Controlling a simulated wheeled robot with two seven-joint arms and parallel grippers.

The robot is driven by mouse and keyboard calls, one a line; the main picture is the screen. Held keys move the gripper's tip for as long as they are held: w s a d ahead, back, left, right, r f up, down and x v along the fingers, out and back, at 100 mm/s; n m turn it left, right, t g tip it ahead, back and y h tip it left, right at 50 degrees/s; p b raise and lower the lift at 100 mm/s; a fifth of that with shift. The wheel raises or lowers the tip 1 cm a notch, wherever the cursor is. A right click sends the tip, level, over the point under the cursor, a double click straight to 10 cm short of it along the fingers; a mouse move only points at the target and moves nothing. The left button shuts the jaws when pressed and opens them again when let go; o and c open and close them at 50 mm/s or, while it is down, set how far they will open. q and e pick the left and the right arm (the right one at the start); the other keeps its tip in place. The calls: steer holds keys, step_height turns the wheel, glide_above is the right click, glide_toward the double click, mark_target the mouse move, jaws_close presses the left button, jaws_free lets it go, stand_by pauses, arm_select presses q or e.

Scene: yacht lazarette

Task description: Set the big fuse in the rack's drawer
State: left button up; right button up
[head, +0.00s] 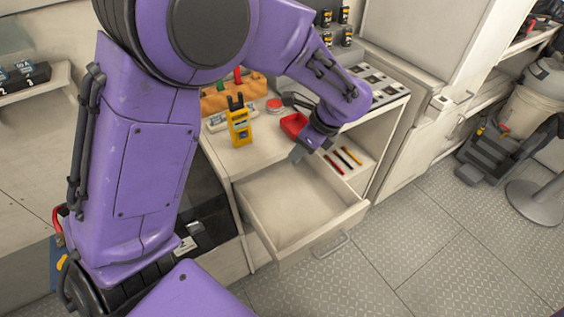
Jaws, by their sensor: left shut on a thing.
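The rack's drawer (278,205) is pulled open, and its inside looks empty. My left gripper (301,153) points down above the drawer's back part, near the front edge of the worktop. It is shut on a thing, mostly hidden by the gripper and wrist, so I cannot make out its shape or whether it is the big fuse. A red object (292,124) shows right beside the gripper; I cannot tell whether the two touch. My right gripper is not in view.
A yellow meter (239,125) stands on the worktop left of the gripper, near a round red-topped thing (274,105). Several thin coloured tools lie on an open shelf (356,180) right of the drawer. The floor (440,240) in front is clear.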

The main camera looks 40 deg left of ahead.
arm_select(q)
steer(key=s+a+m+t, duration=0.1)
steer(key=a+m+t, duration=0.1)
steer(key=a+m, duration=0.15)
steer(key=m+b, duration=0.2)
glide_above(279, 184)
steer(key=s+d, duration=0.2)
steer(key=d, duration=0.2)
steer(key=f, duration=1.3)
steer(key=shift+w+a+f, duration=0.2)
steer(key=shift+w+f, duration=0.05)
steer(key=shift+f, duration=0.05)
steer(key=a, duration=0.1)
steer(key=w+a, duration=0.1)
steer(key=a, duration=0.1)
steer(key=shift+w+a+r, duration=0.1)
steer(key=shift+w+a, duration=0.05)
steer(key=shift+a, duration=0.15)
steer(key=shift+a+f, duration=0.1)
steer(key=shift+f, duration=0.55)
steer(key=shift+w+f, duration=0.1)
